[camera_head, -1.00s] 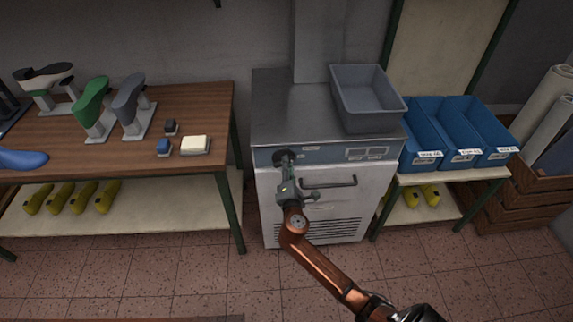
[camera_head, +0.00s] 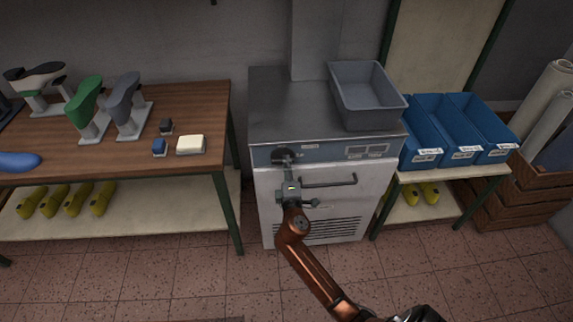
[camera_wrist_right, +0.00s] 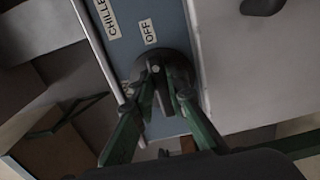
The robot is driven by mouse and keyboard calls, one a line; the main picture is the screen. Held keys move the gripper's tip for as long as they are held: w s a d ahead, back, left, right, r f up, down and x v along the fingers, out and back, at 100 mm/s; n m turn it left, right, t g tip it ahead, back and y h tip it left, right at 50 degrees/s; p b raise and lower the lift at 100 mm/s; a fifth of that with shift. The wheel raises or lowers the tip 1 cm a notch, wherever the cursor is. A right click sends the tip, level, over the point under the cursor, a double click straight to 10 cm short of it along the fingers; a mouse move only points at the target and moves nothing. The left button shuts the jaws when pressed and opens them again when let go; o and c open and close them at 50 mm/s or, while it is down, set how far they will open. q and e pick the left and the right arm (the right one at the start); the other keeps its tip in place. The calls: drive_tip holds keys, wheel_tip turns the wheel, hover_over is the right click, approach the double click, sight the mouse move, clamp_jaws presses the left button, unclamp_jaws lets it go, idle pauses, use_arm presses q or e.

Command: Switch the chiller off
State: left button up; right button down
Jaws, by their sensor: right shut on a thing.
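The chiller (camera_head: 268,205) is a light grey metal cabinet with a blue control strip near its top. A dark round knob (camera_head: 284,155) sits at the left of that strip. In the right wrist view the knob (camera_wrist_right: 158,58) is beside labels reading "CHILLE…" and "OFF". My right gripper (camera_head: 288,170) reaches up to the strip, and in the wrist view its two green fingers (camera_wrist_right: 160,90) are shut on the knob. The fingers hide part of the knob and a label beside it. My left gripper is not in view.
A black bar handle (camera_head: 330,182) crosses the chiller door just right of my gripper. A grey bin (camera_head: 368,115) stands on the chiller top. A wooden table (camera_head: 205,120) with shoe lasts is at left, and blue bins (camera_head: 423,158) are at right.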

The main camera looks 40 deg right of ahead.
drive_tip(key=shift+f, duration=0.1)
drive_tip(key=c, duration=1.9)
unclamp_jaws()
drive_tip(key=v, duration=1.2)
drive_tip(key=shift+s+d, duration=0.1)
